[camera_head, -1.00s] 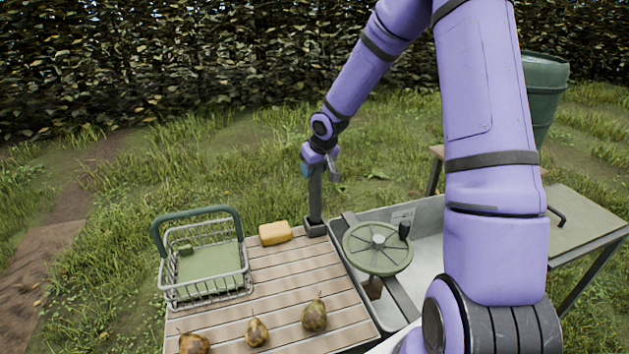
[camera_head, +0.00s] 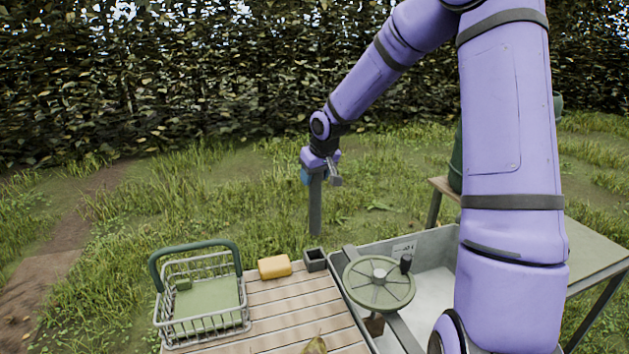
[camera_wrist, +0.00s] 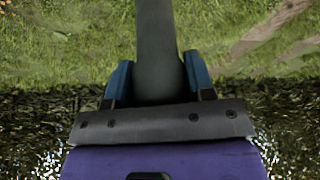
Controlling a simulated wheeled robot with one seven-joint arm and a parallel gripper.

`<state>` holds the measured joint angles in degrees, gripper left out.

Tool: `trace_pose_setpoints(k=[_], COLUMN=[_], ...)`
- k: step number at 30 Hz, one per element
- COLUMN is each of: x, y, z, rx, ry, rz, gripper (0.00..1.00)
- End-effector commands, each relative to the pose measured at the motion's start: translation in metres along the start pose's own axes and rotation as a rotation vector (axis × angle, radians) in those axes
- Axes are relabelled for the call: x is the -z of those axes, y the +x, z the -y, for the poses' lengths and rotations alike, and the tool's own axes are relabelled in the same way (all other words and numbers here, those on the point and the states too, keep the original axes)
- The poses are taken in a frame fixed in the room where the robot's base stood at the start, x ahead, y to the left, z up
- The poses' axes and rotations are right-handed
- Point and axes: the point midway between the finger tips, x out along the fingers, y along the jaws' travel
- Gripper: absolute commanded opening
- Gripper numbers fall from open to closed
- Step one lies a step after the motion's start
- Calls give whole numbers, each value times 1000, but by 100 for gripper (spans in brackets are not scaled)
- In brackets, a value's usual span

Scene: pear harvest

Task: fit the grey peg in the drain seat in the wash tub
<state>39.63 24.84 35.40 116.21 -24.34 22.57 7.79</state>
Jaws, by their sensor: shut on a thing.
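My gripper (camera_head: 319,176) is shut on the grey peg (camera_head: 316,208), which hangs upright below it. The peg's lower end is a little above the dark square holder (camera_head: 315,261) at the table's back right corner, apart from it. In the wrist view, the peg (camera_wrist: 157,40) runs between the two blue fingers of my gripper (camera_wrist: 160,82). The wash tub (camera_head: 432,247) is to the right of the peg, partly hidden by my arm. I cannot make out the drain seat.
A green handwheel (camera_head: 379,284) with a dark knob sits on a bar across the tub. A yellow block (camera_head: 274,267) and a wire basket (camera_head: 203,326) are on the slatted table (camera_head: 290,308). A green barrel (camera_head: 456,160) stands behind my arm.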

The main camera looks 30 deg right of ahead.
Motion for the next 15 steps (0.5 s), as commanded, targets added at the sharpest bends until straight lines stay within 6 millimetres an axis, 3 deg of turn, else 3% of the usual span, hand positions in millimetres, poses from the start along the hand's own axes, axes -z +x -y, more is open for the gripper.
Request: trace_pose_setpoints(k=[15], x=[11], y=[-25], z=[0], rx=[-1], ry=[-1], rz=[-2], gripper=[0])
